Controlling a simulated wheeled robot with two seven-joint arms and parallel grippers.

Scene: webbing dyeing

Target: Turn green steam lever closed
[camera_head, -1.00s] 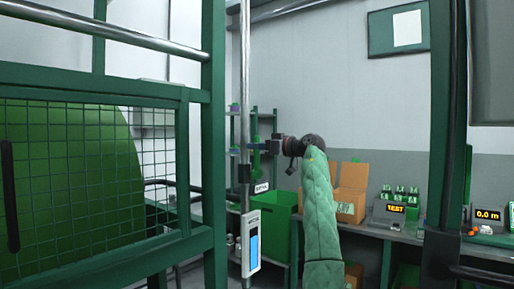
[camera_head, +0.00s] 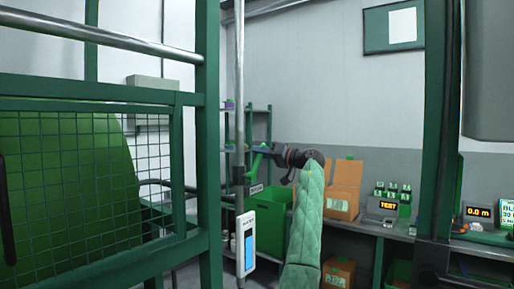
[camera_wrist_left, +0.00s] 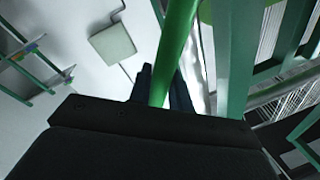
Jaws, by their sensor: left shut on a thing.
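The green steam lever (camera_head: 255,163) is on the vertical steam pipe (camera_head: 239,80) in the head view. It leans, its upper end tipped to the right. My left gripper (camera_head: 263,150) is at its upper end, reaching in from the right, shut on it. In the left wrist view the green lever (camera_wrist_left: 178,40) runs between the two dark fingers (camera_wrist_left: 162,88) of my left gripper. The fingers hide part of the lever there. My right gripper is not in view.
A green machine frame with a mesh guard (camera_head: 90,185) fills the left. A white gauge with a blue window (camera_head: 246,243) hangs low on the pipe. A green bin (camera_head: 272,215) stands behind. A bench with cardboard boxes (camera_head: 343,188) and a TEST display (camera_head: 388,206) is at right.

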